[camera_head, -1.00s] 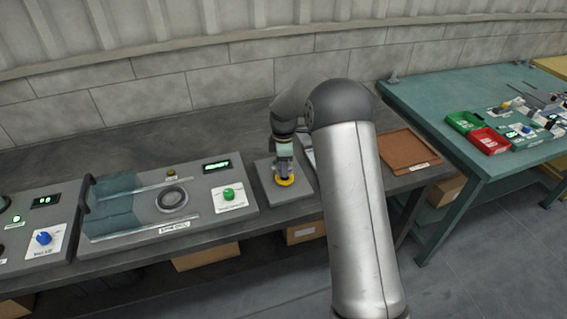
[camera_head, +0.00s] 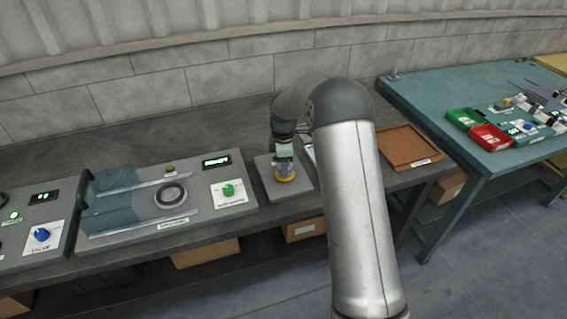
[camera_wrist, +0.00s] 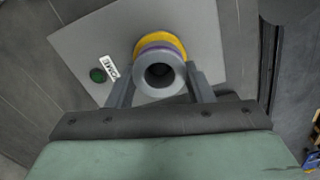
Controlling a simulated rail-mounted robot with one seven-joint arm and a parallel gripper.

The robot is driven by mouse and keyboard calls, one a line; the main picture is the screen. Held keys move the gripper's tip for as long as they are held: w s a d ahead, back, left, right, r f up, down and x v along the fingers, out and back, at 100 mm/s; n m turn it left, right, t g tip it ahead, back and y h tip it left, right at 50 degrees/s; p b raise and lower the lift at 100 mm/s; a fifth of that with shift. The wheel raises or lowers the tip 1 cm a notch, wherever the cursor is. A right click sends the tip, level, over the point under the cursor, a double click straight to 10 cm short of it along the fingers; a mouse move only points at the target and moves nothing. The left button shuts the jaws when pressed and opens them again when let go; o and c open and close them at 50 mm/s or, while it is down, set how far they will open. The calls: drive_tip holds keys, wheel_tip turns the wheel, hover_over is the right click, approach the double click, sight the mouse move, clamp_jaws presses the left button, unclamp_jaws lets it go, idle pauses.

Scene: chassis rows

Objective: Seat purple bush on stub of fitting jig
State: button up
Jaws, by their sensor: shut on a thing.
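My gripper (camera_head: 284,164) points down over a grey plate (camera_head: 265,182) on the dark bench. In the wrist view its two fingers (camera_wrist: 160,84) are shut on the purple bush (camera_wrist: 161,47), which shows as a purple band behind a greyish ring with a dark central hole. A yellow ring (camera_wrist: 152,40) lies just beyond the band, around the same axis; it also shows in the head view (camera_head: 285,178) directly under the gripper. The stub is hidden, and I cannot tell how far the bush is over it.
The plate carries a green button (camera_wrist: 97,75) and a white label (camera_wrist: 109,67). A grey panel (camera_head: 200,207) with a round ring and green knob (camera_head: 229,190) stands to the left. A brown tray (camera_head: 408,147) is to the right, beyond my arm.

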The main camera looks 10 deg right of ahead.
drive_tip(key=shift+f, duration=0.25)
drive_tip(key=o, duration=1.4)
drive_tip(key=shift+f, duration=0.1)
wheel_tip(320, 180, up, 18)
drive_tip(key=shift+f+b, duration=0.2)
drive_tip(key=shift+b, duration=0.65)
